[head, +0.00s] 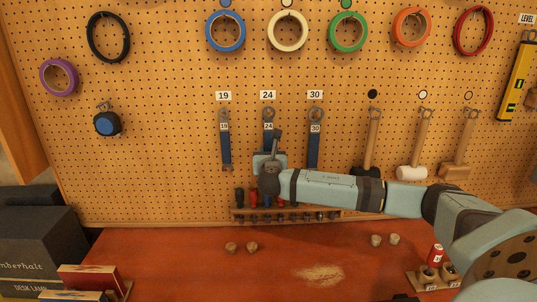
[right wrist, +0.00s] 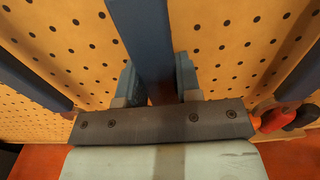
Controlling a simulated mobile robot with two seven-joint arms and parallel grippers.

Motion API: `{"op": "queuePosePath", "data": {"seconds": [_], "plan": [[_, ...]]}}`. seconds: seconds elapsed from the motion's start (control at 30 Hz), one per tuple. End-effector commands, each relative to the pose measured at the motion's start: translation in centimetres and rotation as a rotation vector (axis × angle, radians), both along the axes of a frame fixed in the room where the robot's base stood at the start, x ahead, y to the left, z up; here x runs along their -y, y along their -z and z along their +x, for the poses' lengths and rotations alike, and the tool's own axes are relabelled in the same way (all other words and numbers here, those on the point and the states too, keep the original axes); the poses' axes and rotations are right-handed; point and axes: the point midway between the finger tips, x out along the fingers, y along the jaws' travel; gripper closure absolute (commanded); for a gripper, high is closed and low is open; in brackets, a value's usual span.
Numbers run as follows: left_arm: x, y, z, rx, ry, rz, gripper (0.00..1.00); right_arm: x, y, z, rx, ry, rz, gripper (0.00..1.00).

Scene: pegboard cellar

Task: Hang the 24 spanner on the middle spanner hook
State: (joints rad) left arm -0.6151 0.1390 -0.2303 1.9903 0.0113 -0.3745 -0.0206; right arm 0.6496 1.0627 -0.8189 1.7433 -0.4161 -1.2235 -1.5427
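The 24 spanner (head: 268,115), with a ring end, a white 24 tag and a blue handle, is upright at the middle spanner hook under the 24 label (head: 268,95). My right gripper (head: 270,155) is at its lower handle. In the right wrist view the blue handle (right wrist: 142,45) runs down between the two fingers of the gripper (right wrist: 158,82), which lie close against both its sides; the gripper looks shut on it. The hook itself and the handle's lower end are hidden. My left gripper is not in view.
The 19 spanner (head: 225,148) and the 30 spanner (head: 314,148) hang close on either side. Below is a rack (head: 340,213) of screwdrivers. Mallets (head: 417,145) hang to the right. The red bench (head: 190,270) is mostly clear.

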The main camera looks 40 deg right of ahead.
Motion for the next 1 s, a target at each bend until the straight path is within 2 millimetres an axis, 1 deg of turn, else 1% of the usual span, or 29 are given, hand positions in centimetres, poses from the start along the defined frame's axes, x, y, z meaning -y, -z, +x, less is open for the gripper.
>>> {"op": "queuePosePath", "data": {"seconds": [0.03,0.07,0.1,0.13,0.4,0.53,0.67,0.9,1.0], "plan": [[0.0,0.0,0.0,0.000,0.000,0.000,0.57,0.0,-0.1,0.0,0.001,0.000,0.000,0.59],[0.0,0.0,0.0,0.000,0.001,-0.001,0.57,0.0,-0.1,0.0,0.001,0.000,0.000,0.52],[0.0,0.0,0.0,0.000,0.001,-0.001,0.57,0.0,-0.1,0.0,0.001,0.000,-0.001,0.43],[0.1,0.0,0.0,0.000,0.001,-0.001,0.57,0.0,-0.1,0.0,0.001,0.000,-0.001,0.39],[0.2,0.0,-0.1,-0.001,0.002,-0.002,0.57,-0.1,0.0,-0.1,-0.001,0.000,0.001,0.39],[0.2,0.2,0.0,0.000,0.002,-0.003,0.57,-0.6,0.1,-0.7,-0.001,-0.002,-0.001,0.39],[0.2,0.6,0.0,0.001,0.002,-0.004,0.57,-2.1,0.3,-2.5,-0.001,-0.004,0.000,0.39],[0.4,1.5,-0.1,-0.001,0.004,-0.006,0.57,-5.7,0.2,-6.8,-0.001,-0.004,0.001,0.39],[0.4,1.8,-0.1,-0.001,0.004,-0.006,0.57,-7.0,0.1,-8.3,0.001,-0.003,0.001,0.39]]}}
